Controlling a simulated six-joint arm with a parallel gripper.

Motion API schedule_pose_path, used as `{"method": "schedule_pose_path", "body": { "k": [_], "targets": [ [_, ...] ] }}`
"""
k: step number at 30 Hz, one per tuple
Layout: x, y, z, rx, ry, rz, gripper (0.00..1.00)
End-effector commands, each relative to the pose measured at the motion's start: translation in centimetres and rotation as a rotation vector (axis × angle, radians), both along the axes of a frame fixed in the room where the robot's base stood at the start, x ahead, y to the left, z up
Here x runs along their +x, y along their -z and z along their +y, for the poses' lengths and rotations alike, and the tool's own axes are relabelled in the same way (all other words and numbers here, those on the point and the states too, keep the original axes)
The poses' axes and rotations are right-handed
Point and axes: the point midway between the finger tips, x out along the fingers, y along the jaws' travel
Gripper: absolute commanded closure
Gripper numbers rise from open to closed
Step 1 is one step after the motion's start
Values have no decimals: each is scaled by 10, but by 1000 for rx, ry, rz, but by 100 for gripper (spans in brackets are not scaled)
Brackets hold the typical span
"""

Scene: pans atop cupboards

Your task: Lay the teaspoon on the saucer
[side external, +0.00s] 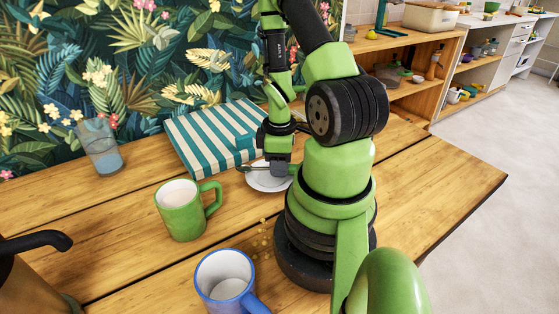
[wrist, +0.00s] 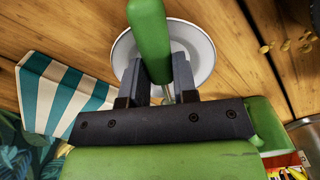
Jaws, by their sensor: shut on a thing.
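The saucer (side external: 268,184) is white and lies on the wooden table, partly hidden behind my gripper (side external: 278,172). My gripper points down over it and is shut on the teaspoon (side external: 244,168). A thin dark end of the teaspoon sticks out to the left, at the saucer's edge. In the wrist view, the saucer (wrist: 205,55) lies beyond the fingers, and a thin metal piece of the teaspoon (wrist: 166,93) shows between them. A green bar crosses the saucer there; I cannot tell whether it is the handle. Whether the teaspoon touches the saucer is unclear.
A green mug (side external: 181,212) stands left of the saucer, with a blue mug (side external: 224,278) in front. A glass (side external: 100,147) stands at the back left. Small yellow crumbs (side external: 262,240) lie near the blue mug.

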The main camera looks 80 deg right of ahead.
Motion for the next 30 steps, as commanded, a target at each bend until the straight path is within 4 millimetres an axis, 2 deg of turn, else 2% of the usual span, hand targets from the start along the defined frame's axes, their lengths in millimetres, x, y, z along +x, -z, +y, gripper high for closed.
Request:
{"method": "schedule_pose_path", "body": {
  "k": [1,2,5,6,17,23,30],
  "targets": [
    [0,0,0,0,0,0,97],
    [0,0,0,0,0,0,71],
    [0,0,0,0,0,0,48],
    [0,0,0,0,0,0,44],
    [0,-5,0,-1,1,-1,44],
    [0,-29,-1,-5,0,-4,44],
    [1,-67,-1,-7,-1,-4,44]
  ]
}}
